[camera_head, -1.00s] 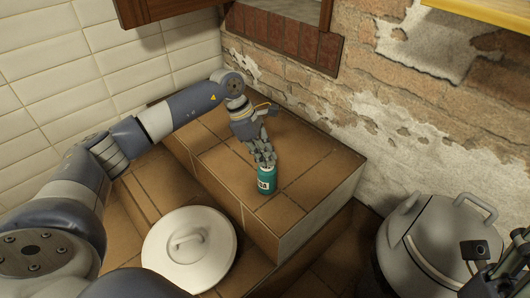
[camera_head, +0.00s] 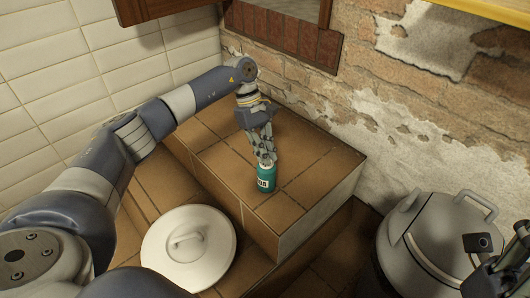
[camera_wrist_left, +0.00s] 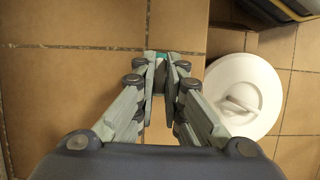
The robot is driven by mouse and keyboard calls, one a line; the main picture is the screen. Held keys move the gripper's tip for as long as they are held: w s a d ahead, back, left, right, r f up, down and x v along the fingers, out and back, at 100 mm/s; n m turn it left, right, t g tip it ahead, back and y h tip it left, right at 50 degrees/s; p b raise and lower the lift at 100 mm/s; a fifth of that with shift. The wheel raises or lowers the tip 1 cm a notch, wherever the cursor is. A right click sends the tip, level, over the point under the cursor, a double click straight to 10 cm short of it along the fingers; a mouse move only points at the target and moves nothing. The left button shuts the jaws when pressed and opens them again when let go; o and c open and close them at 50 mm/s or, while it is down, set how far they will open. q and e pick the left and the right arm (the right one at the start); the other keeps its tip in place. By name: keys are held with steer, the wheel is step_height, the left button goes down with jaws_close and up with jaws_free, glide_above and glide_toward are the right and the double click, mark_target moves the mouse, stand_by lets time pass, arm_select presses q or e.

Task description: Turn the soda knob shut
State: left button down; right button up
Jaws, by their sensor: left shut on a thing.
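The soda jar (camera_head: 267,180), a small teal jar with a pale label, stands upright on the tiled ledge. My left gripper (camera_head: 267,160) points down at it from above, its fingers closed around the knob at the jar's top. The fingers hide nearly all of the knob. In the left wrist view the left fingertips (camera_wrist_left: 160,62) are close together, with a sliver of the teal jar (camera_wrist_left: 186,57) showing beyond them. Part of my right arm shows at the lower right edge of the head view, with its fingers not clearly seen.
A round white lid (camera_head: 188,247) lies on the lower tiled step, left of the ledge (camera_head: 315,185). A large grey metal pot (camera_head: 440,245) stands at the right. Tiled and brick walls close off the back. The ledge around the jar is clear.

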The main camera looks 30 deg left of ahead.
arm_select(q)
steer(key=shift+f, duration=0.1)
stand_by(0.3)
steer(key=c, duration=1.7)
jaws_free()
steer(key=v, duration=1.2)
steer(key=shift+w+d, duration=0.1)
